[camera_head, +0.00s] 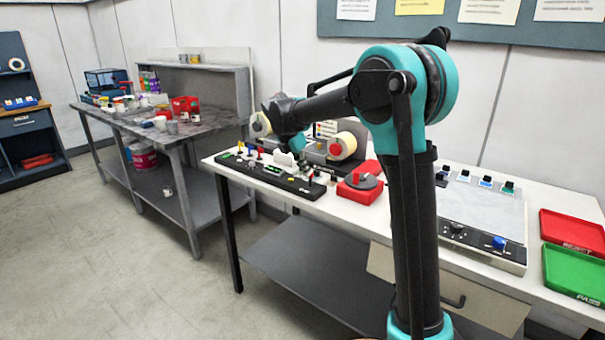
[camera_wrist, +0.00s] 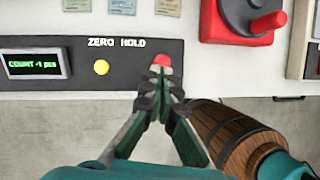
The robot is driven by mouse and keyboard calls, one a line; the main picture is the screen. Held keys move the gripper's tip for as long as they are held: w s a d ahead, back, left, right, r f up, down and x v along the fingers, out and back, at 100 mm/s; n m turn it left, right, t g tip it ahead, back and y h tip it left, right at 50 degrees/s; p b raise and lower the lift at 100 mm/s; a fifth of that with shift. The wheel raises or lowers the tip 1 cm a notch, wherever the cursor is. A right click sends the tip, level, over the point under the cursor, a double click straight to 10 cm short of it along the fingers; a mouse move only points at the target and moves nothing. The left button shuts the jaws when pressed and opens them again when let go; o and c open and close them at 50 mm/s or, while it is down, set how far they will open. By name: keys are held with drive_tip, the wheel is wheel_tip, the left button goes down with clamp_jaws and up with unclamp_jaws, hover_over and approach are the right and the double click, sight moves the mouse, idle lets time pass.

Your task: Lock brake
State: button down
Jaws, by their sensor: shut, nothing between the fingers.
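A red box (camera_head: 358,193) with a dark round dial and a red lever (camera_head: 369,181) stands on the white table, right of a long black control panel (camera_head: 270,174). It may be the brake, but I can read no label on it. In the wrist view the lever (camera_wrist: 267,23) slants at the upper right. My gripper (camera_wrist: 160,72) is shut and empty, with its tips at the red button (camera_wrist: 161,60) by the word HOLD. I cannot tell whether they touch it. The gripper's tips are hard to make out in the head view.
The panel also has a yellow button (camera_wrist: 101,67) and a count display (camera_wrist: 35,65). Label rolls (camera_head: 342,146) stand behind it. At the right are a grey-white unit (camera_head: 485,215), a red tray (camera_head: 572,232) and a green tray (camera_head: 575,272). The wrist view shows a wooden-looking cylinder (camera_wrist: 215,127).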

drive_tip(key=shift+w+d+g+y, duration=0.15)
drive_tip(key=shift+w+g+y, duration=0.1)
drive_tip(key=shift+g+y, duration=0.05)
drive_tip(key=shift+s, duration=0.1)
drive_tip(key=shift+r, duration=0.2)
drive_tip(key=shift+r, duration=0.65)
drive_tip(key=s+a+v, duration=0.1)
drive_tip(key=v, duration=1.2)
drive_tip(key=shift+a+f, duration=0.15)
drive_tip(key=shift+f, duration=0.15)
drive_tip(key=shift+s, duration=0.1)
